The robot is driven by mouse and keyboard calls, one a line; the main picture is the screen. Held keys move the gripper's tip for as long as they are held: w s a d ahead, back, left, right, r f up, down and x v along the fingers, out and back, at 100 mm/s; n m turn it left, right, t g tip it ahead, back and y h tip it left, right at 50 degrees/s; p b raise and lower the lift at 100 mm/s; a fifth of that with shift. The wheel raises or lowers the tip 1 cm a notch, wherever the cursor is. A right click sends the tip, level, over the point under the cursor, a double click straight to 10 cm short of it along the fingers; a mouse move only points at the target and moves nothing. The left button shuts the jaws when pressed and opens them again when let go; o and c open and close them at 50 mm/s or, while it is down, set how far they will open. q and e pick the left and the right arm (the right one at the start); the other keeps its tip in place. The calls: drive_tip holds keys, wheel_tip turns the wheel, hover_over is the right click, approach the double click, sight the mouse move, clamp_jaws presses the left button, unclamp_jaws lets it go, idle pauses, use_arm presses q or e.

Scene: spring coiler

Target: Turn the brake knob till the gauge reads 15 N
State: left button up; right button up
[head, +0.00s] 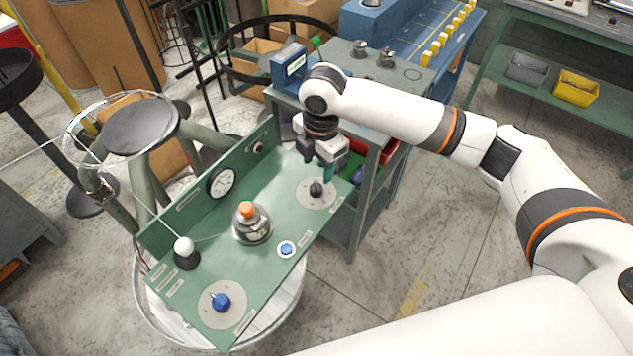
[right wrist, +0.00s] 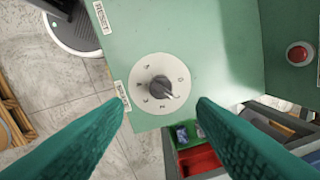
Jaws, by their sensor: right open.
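The green panel (head: 200,265) carries a round white gauge (head: 221,182) on its back wall; its reading is too small to tell. A blue knob (head: 220,301) sits on a grey dial at the near left. A dark knob (head: 316,188) sits on a grey dial at the right end. The right wrist view shows this dark knob (right wrist: 160,88) close up, with a label beside it that seems to read SPEED. I cannot read which knob is marked brake. My right gripper (head: 318,169) is open above the dark knob, with its fingers apart and empty. My left gripper is not in view.
A red button (right wrist: 298,54) is on the back wall. A grey cabinet (head: 350,215) stands beside the panel's right end.

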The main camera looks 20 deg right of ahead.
sight(317, 185)
drive_tip(key=f, duration=0.8)
drive_tip(key=shift+w+a, duration=0.1)
drive_tip(key=shift+w, duration=0.1)
drive_tip(key=shift+c, duration=0.2)
drive_tip(key=shift+p, duration=0.3)
drive_tip(key=c, duration=0.9)
